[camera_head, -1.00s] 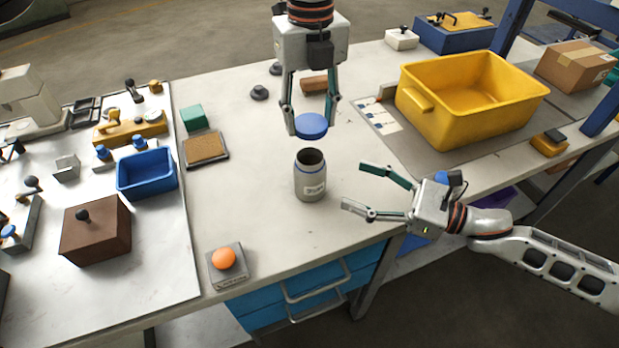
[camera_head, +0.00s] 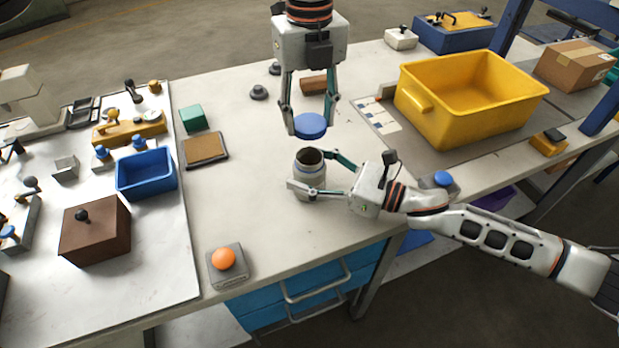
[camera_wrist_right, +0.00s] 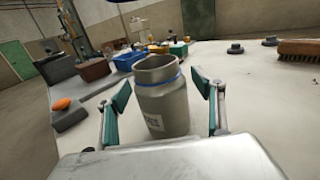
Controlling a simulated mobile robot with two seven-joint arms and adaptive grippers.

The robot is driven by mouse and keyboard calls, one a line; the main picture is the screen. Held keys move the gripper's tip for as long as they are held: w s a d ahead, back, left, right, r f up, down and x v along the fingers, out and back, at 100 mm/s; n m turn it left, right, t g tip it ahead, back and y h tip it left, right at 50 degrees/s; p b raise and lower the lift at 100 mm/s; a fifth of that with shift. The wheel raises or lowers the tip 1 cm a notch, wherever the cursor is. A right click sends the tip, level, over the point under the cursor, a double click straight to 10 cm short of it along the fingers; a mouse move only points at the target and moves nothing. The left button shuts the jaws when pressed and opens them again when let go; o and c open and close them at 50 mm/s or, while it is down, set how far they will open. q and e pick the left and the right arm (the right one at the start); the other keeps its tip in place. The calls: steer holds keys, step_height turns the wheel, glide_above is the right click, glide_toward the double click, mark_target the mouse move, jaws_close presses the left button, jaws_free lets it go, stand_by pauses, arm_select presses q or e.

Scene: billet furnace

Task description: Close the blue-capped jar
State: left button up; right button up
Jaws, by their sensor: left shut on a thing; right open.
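The grey jar (camera_head: 309,168) stands upright on the table with its dark mouth open. Its label and a blue ring near the rim show in the right wrist view (camera_wrist_right: 162,100). My left gripper (camera_head: 310,122) points down and is shut on the blue cap (camera_head: 311,125), holding it above and slightly behind the jar. My right gripper (camera_head: 318,176) is open, with its fingers on either side of the jar. In the right wrist view the jar stands between the two green-padded fingers (camera_wrist_right: 165,108), with gaps visible on both sides.
A yellow bin (camera_head: 420,108) stands at the right. An orange button box (camera_head: 226,262) is near the front edge, and a blue button box (camera_head: 443,180) is right of my right gripper. A cork-coloured pad (camera_head: 205,150) and green block (camera_head: 193,117) lie left.

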steer(key=c, duration=1.7)
arm_select(q)
glide_above(310, 148)
steer(key=s, duration=0.3)
steer(key=shift+w+f, duration=0.15)
steer(key=shift+f, duration=1.15)
steer(key=shift+w+f, duration=0.1)
steer(key=shift+f, duration=1.15)
steer(key=shift+f, duration=0.15)
steer(key=shift+f, duration=0.7)
steer(key=shift+f, duration=0.6)
